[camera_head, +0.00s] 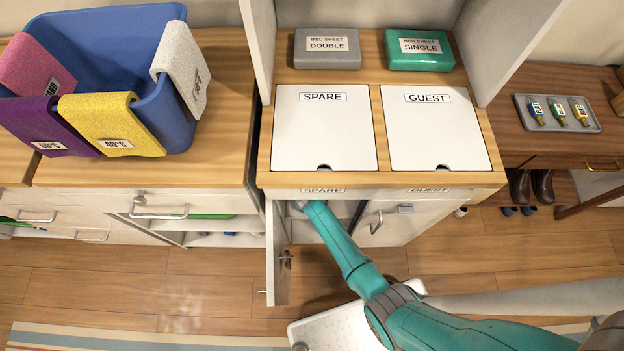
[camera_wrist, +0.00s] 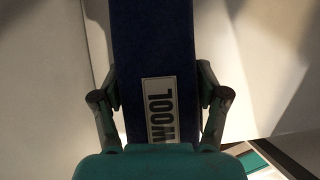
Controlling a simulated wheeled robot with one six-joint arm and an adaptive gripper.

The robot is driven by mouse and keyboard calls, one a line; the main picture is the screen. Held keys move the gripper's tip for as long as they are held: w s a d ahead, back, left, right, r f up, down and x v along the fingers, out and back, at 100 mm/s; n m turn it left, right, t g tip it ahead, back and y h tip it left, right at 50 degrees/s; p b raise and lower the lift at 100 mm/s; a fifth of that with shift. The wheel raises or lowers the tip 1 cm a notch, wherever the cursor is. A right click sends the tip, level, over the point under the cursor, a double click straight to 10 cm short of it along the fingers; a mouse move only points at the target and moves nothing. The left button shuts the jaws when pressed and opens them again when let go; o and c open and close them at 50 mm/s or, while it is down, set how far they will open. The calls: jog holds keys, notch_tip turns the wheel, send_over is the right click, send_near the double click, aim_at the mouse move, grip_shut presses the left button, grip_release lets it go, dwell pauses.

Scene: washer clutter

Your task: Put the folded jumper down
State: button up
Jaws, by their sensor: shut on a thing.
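The folded jumper (camera_wrist: 153,60) is dark blue with a white label reading "WOOL", in the wrist view. My gripper (camera_wrist: 160,88) has a finger on each side of it and is shut on it. In the head view my teal arm reaches into the open cupboard under the SPARE lid, so the gripper and jumper are hidden there. Pale walls stand around the jumper in the wrist view. What lies under the jumper, and whether it touches a surface, I cannot tell.
The cupboard door (camera_head: 278,255) stands open left of my arm. The SPARE lid (camera_head: 323,130) and GUEST lid (camera_head: 438,130) are closed above. A blue basket (camera_head: 110,60) with draped cloths stands at the left. A tray (camera_head: 590,122) with small bottles lies at the right.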

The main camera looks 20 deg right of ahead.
jog(key=shift+w+d+f, duration=0.25)
jog(key=shift+w+f, duration=0.25)
jog(key=shift+w, duration=0.05)
jog(key=shift+w+d+f, duration=0.2)
jog(key=shift+w+f, duration=0.25)
jog(key=shift+w, duration=0.05)
jog(key=o, duration=1.4)
jog(key=shift+o, duration=0.2)
